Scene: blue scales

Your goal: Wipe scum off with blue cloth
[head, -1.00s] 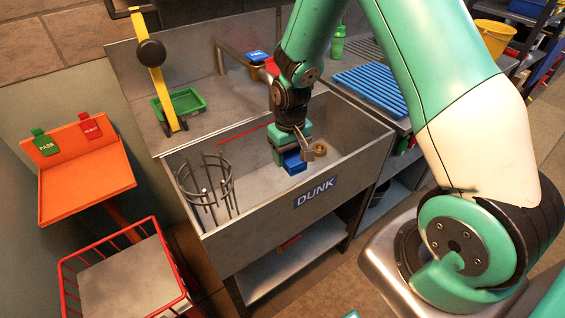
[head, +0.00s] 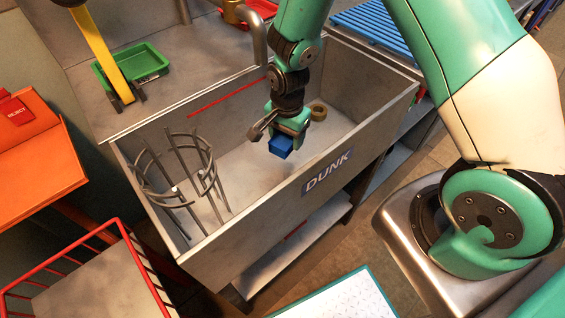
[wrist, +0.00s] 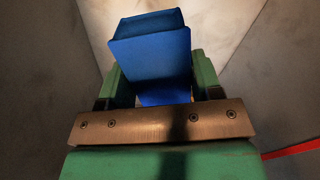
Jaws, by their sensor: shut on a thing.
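A folded blue cloth (head: 280,149), block-like in shape, is held between the fingers of my gripper (head: 287,136). My gripper is shut on it inside the grey metal sink marked DUNK (head: 240,165). In the wrist view the cloth (wrist: 152,55) sticks out beyond the green fingers of my gripper (wrist: 158,82). In the head view the cloth hangs over the sink floor; I cannot tell whether it touches any surface. No scum can be clearly made out; the sink floor and walls look mottled grey.
A wire rack (head: 180,180) stands at the sink's left end. A brass-coloured ring (head: 318,111) lies at the far right. A red line (head: 225,98) runs along the back wall. A green tray (head: 135,64) and yellow post (head: 100,50) stand behind. A red-railed basket (head: 90,280) is front left.

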